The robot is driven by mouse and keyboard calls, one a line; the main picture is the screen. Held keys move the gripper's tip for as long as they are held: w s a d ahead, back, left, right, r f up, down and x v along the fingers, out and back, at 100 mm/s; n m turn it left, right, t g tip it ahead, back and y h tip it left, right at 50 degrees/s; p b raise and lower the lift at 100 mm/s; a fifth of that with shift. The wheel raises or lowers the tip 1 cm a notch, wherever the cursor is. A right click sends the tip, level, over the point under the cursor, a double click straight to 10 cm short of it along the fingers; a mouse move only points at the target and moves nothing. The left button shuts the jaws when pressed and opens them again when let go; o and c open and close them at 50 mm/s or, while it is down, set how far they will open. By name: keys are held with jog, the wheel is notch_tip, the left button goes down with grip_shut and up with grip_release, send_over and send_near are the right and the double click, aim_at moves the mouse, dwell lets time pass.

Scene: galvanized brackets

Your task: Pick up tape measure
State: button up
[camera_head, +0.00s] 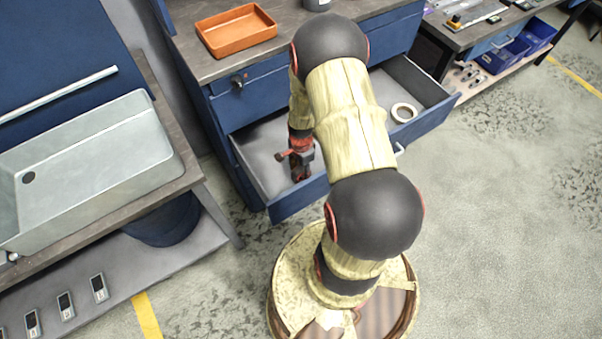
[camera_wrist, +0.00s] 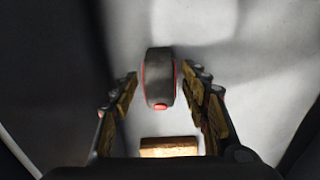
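The tape measure (camera_wrist: 160,80) shows in the wrist view as a dark rounded body with red edges, on the pale drawer floor. My gripper (camera_wrist: 160,72) is open, with one finger on each side of the tape measure. The gap on the right looks smaller than on the left, and I cannot tell whether the right finger touches it. In the head view my gripper (camera_head: 300,172) reaches down into the left part of the open blue drawer (camera_head: 262,158). I cannot make out the tape measure there.
A tape roll (camera_head: 404,112) lies in the right part of the drawer, beyond my arm. The drawer walls stand close around my gripper. An orange tray (camera_head: 237,30) sits on the worktop (camera_head: 205,62) above. A grey sink (camera_head: 85,165) stands at the left.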

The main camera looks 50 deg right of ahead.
jog(key=shift+c, duration=1.2)
grip_shut()
